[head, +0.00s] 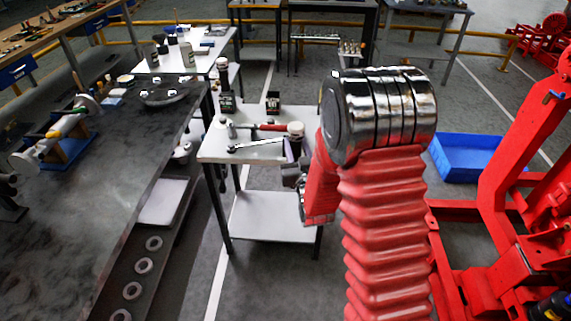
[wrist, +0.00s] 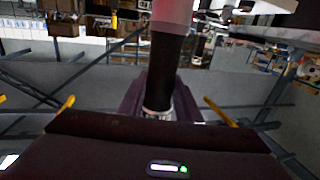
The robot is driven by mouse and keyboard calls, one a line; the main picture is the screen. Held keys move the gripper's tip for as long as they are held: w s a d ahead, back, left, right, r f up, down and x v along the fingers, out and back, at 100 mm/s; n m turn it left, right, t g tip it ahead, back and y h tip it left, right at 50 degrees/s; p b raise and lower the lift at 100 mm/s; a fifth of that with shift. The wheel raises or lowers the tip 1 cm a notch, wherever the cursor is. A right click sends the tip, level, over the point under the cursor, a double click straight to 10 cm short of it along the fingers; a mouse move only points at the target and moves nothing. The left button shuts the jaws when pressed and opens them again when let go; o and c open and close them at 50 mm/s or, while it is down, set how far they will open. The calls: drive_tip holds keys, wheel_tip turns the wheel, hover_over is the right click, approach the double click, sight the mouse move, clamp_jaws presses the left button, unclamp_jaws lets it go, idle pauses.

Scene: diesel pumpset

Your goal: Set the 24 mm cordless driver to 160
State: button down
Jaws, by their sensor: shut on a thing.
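My gripper (head: 291,158) is at the right front corner of a small white table (head: 244,146), with its purple jaws (wrist: 132,96) closed around a dark upright tool, which I take to be a cordless driver (head: 296,130). In the wrist view its black shaft (wrist: 165,62) runs upward between the jaws, with a silver ring low down and a reddish part at the top. A dark body (wrist: 150,155) with a small lit strip and a green light fills the bottom of the wrist view. No setting number is readable, and I cannot make out any size marking.
Two more dark tools, one tall (head: 226,98) and one short (head: 273,104), stand at the table's back. A hammer (head: 268,127) and a wrench (head: 256,144) lie on it. A dark bench (head: 100,190) is left; a red frame (head: 500,190) and blue bin (head: 465,155) are right.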

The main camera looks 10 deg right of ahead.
wheel_tip(320, 180, up, 12)
drive_tip(key=s+a+m+h, duration=0.1)
drive_tip(key=s+m+h, duration=0.1)
drive_tip(key=m+h, duration=0.1)
drive_tip(key=shift+s+a+g+h, duration=0.2)
drive_tip(key=shift+s+g+h, duration=0.2)
drive_tip(key=shift+h, duration=0.5)
